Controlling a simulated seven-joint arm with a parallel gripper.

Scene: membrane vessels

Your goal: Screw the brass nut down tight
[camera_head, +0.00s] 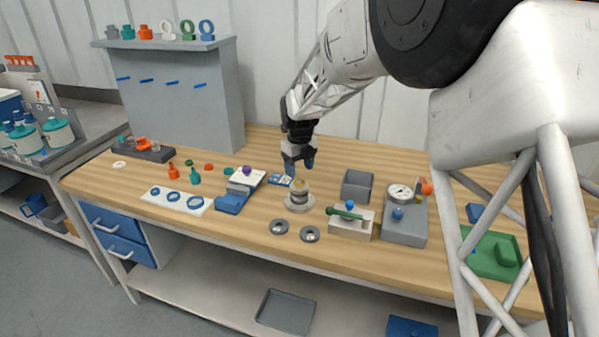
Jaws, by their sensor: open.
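The brass nut (300,184) shows as a small yellowish spot on top of a round grey stacked vessel (299,199) in the middle of the wooden bench. The vessel stands upright. My gripper (301,171) is above and very near the nut, pointing down, with blue fingertips. It is open. The picture is too small to tell whether the fingertips are around the nut or just behind it. I cannot tell how far down the nut sits on its thread.
To the right are a block with a green-handled tool (346,212), a grey open box (357,186) and a gauge unit (405,222). Small parts lie further left.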

